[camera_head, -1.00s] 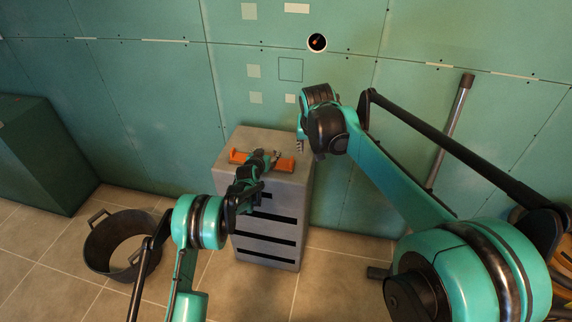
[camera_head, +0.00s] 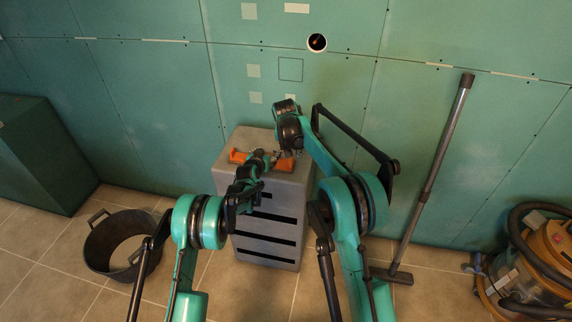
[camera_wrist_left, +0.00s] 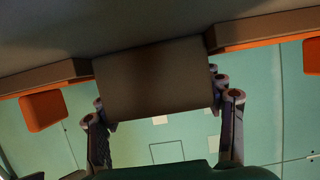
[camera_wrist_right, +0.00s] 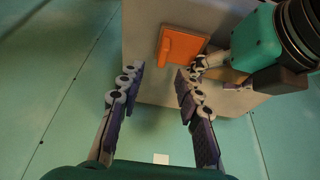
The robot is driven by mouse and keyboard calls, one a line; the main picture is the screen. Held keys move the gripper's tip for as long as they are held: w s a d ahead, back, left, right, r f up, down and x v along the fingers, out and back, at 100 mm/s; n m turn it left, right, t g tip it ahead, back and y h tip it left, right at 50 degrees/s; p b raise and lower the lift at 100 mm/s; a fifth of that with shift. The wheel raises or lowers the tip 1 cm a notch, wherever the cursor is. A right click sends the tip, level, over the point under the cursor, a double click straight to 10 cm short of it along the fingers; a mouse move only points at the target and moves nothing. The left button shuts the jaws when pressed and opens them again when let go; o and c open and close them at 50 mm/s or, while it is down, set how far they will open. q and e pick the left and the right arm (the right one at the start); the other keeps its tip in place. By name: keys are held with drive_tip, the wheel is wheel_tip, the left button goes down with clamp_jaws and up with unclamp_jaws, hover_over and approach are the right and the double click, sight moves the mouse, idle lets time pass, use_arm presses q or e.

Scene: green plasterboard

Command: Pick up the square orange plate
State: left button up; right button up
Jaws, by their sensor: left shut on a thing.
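The orange plate (camera_head: 284,164) lies on top of the grey cabinet, its middle hidden by my left gripper (camera_head: 262,158). The left wrist view shows a broad grey-brown block (camera_wrist_left: 155,80) between the fingers, with orange parts (camera_wrist_left: 42,110) out to both sides. My left gripper is shut on the plate's middle. My right gripper (camera_wrist_right: 158,75) is open and empty in the right wrist view, close to one orange end (camera_wrist_right: 182,48) with a raised ridge. In the head view its fingers are small and partly hidden. I cannot tell whether the plate is clear of the cabinet.
The grey slotted cabinet (camera_head: 267,220) stands against the green wall. A black tub (camera_head: 108,250) is on the floor at left, and a dark green box (camera_head: 40,155) behind it. A vacuum cleaner (camera_head: 540,260) and its tube (camera_head: 435,165) are at right.

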sight(291, 159)
drive_tip(key=x, duration=0.6)
drive_tip(key=shift+a+f, duration=0.2)
drive_tip(key=shift+f, duration=0.05)
clamp_jaws()
